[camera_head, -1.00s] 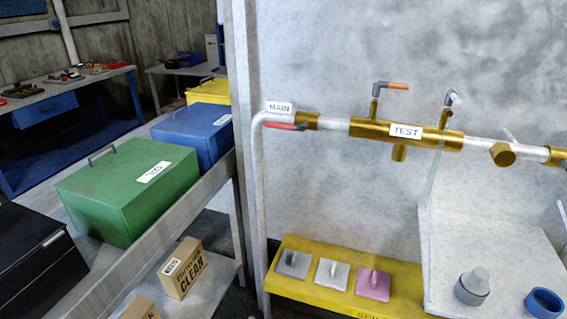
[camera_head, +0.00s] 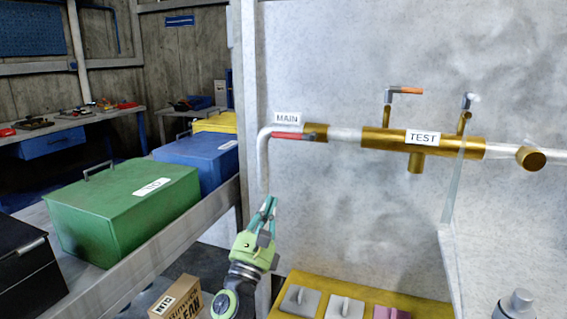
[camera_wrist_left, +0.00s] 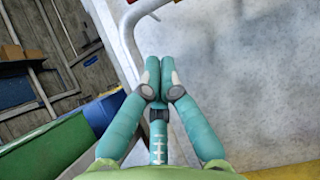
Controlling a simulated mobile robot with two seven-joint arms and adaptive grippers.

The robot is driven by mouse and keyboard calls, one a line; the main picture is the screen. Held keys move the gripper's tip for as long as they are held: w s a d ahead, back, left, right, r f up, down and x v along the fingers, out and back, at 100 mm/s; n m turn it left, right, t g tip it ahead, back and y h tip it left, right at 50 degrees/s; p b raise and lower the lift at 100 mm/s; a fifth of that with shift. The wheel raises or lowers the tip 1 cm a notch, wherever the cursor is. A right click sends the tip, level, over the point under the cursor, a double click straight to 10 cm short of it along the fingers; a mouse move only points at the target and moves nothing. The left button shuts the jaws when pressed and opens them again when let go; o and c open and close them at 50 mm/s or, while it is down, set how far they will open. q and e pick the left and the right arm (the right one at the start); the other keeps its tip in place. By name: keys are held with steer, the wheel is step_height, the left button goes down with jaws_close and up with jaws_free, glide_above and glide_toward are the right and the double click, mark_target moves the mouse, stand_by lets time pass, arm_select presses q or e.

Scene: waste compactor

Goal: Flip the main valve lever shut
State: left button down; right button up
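The main valve lever (camera_head: 290,136) has a red handle lying roughly level along the pipe, just under the MAIN label (camera_head: 287,118). It points left from a brass fitting (camera_head: 316,132) near the bend of the white pipe (camera_head: 263,165). My left gripper (camera_head: 269,205) points upward, below and a little left of the lever, with a clear gap between them. In the left wrist view its two teal fingers (camera_wrist_left: 159,66) are together at the tips with nothing seen between them. The white pipe bend (camera_wrist_left: 135,20) shows beyond the tips. My right gripper is not in view.
A brass pipe section with a TEST label (camera_head: 423,137) runs to the right, with an orange-tipped handle (camera_head: 407,91) above. A green box (camera_head: 120,205) and a blue box (camera_head: 205,160) stand on a bench at left. A yellow shelf (camera_head: 420,305) lies below.

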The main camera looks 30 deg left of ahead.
mark_target(293, 134)
arm_select(q)
steer(key=s+r+p+x, duration=0.1)
steer(key=p+x, duration=0.5)
steer(key=x, duration=0.7)
steer(key=shift+s+d+r, duration=0.15)
steer(key=shift+s+r, duration=0.15)
steer(key=shift+r, duration=0.3)
